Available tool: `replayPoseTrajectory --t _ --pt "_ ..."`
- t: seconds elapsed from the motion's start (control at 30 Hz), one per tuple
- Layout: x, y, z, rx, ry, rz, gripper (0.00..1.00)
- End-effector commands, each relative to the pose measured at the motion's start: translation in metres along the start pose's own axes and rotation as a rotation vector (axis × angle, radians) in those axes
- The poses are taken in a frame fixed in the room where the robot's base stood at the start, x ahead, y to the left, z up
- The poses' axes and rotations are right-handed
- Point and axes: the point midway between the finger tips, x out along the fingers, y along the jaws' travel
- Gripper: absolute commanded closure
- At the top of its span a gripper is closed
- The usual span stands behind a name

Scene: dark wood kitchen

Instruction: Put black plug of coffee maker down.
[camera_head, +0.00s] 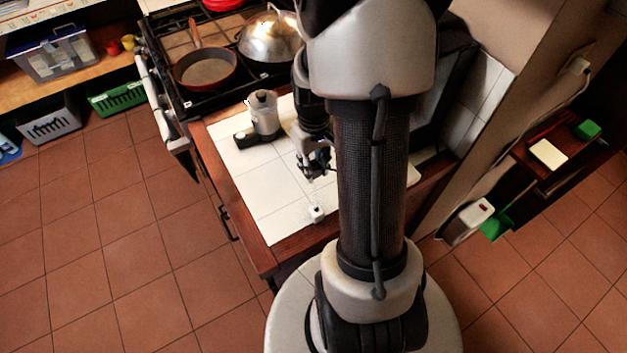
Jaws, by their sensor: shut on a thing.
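My gripper (317,167) points down over the tiles, right of the coffee maker and close to my arm column. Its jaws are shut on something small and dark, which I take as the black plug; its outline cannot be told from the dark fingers. I cannot tell whether it touches the tiles.
A stove with a red pan (205,69) and a shiny domed lid (269,37) is behind the counter. The counter's wooden edge (232,205) runs along the left and front. Bare tiles (262,186) lie left of my gripper. My arm hides the counter's right part.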

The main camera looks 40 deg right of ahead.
Motion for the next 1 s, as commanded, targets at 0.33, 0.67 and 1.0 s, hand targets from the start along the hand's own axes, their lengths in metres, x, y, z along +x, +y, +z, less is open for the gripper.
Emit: replayPoseTrajectory --t 0.33,0.67,1.0 --pt "0.036 0.0 0.0 0.0 -0.002 -0.001 1.0" --pt "0.051 0.0 -0.001 0.0 0.002 0.001 1.0" --pt "0.06 0.0 -0.001 0.0 0.002 0.001 1.0"
